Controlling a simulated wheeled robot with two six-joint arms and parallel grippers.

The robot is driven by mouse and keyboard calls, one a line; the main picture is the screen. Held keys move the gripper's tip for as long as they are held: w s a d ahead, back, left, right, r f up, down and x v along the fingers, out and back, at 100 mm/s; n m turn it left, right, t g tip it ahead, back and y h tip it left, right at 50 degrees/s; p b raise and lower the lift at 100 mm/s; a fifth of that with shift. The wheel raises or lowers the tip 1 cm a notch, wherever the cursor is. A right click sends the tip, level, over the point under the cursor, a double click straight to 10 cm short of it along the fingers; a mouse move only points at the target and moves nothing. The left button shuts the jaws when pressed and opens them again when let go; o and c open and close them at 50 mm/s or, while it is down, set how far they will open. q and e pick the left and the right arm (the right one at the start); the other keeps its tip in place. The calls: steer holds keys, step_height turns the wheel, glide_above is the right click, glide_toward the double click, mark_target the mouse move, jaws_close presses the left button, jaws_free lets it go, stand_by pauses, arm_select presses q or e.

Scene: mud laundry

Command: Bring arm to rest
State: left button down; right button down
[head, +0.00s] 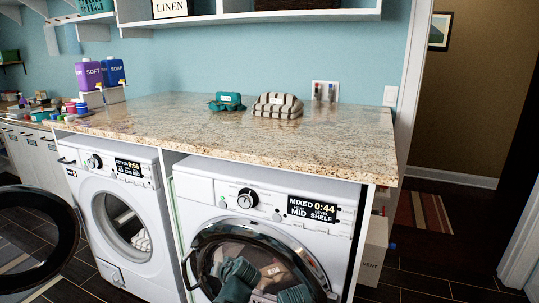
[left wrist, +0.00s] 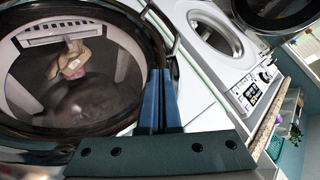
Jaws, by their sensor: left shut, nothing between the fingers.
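My left gripper (left wrist: 161,72) shows in the left wrist view. Its two blue fingers are shut together with nothing between them. They appear close to the dark rim of a round washer door (left wrist: 105,18), but I cannot tell whether they touch it. In the head view, teal parts of my own body show at the bottom in front of the right washer (head: 224,188). No fingertips can be made out there. I see no right gripper that I can identify.
The left washer (head: 148,197) has its dark round door (head: 72,232) swung open. The right washer's door (head: 316,262) looks shut, with laundry behind its glass. A granite counter (head: 170,115) above holds a teal bundle (head: 227,102) and a striped bundle (head: 278,105).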

arm_select(q)
steer(key=s+d+f+m+g+h, duration=0.1)
steer(key=s+d+f+g+h, duration=0.2)
steer(key=s, duration=0.4)
steer(key=s+d+f+m+g, duration=0.1)
steer(key=s+d+f+g, duration=0.15)
steer(key=s+d, duration=0.35)
steer(key=s+d+f+m+g+h, duration=0.1)
steer(key=s+d+f+g+h, duration=0.2)
steer(key=s, duration=0.6)
step_height(320, 180, up, 18)
steer(key=y+p, duration=0.1)
steer(key=p, duration=1.7)
steer(key=shift+w+d, duration=0.3)
steer(key=shift+d, duration=0.05)
